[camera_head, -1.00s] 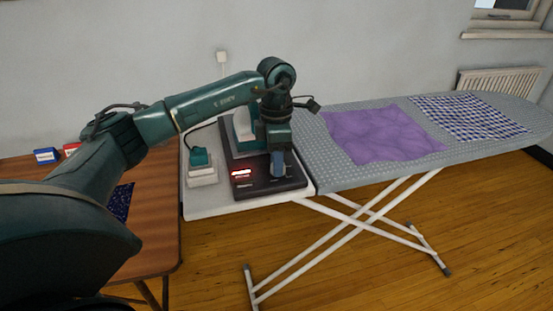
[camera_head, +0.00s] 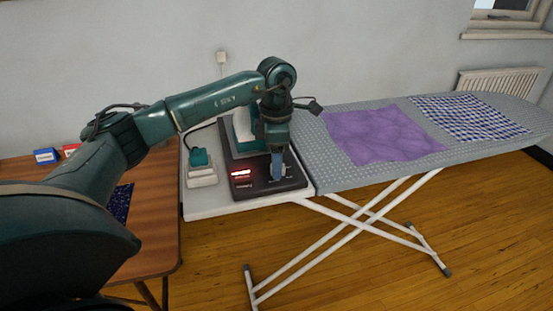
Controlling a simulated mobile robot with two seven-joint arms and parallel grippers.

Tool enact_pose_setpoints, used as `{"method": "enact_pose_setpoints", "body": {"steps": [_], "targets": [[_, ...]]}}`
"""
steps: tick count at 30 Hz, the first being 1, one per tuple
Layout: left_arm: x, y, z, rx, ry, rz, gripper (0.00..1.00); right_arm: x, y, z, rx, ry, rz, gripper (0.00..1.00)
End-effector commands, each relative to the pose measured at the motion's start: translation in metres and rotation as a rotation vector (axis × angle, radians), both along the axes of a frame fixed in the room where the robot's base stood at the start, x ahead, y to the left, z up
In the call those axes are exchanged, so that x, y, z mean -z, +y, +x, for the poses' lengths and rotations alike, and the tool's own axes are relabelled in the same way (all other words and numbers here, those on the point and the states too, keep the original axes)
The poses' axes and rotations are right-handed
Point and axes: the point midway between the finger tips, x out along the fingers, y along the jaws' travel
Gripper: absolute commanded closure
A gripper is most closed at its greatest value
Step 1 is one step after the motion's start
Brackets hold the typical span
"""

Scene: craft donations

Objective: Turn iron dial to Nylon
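The iron station has a dark base (camera_head: 256,188) with a lit red display (camera_head: 241,173), standing on the white left end of the ironing board. The iron (camera_head: 243,132) shows in part behind my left gripper. My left gripper (camera_head: 278,175) points down at the right part of the base's front panel, its blue-grey fingertips at the panel surface. The dial is hidden at the fingertips, and I cannot tell whether they grip it. The display's text is too small to read. My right gripper is not in view.
A teal-topped white object (camera_head: 201,170) stands left of the base. A purple cloth (camera_head: 380,137) and a checked cloth (camera_head: 468,117) lie on the ironing board (camera_head: 335,177). A wooden table (camera_head: 158,222) at the left holds small blue and red boxes and a dark speckled cloth.

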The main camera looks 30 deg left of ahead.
Motion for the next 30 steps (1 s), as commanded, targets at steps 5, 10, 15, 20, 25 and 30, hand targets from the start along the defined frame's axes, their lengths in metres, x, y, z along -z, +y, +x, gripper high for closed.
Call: {"method": "enact_pose_setpoints", "body": {"steps": [5,10,15,20,25,30], "targets": [[0.0,0.0,0.0,0.0,0.001,0.0,0.47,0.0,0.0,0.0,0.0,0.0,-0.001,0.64],[-0.002,0.0,0.0,0.0,0.001,0.001,0.47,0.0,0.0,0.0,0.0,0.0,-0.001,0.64],[-0.023,0.001,0.002,0.0,-0.004,0.0,0.47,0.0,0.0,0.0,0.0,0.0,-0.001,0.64],[-0.059,0.002,0.004,0.0,-0.004,-0.001,0.47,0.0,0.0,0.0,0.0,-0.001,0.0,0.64],[-0.096,0.003,0.005,-0.001,-0.003,0.0,0.47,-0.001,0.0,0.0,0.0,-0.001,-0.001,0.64],[-0.123,0.004,0.006,0.0,-0.001,0.001,0.47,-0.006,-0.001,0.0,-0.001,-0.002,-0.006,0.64]]}}
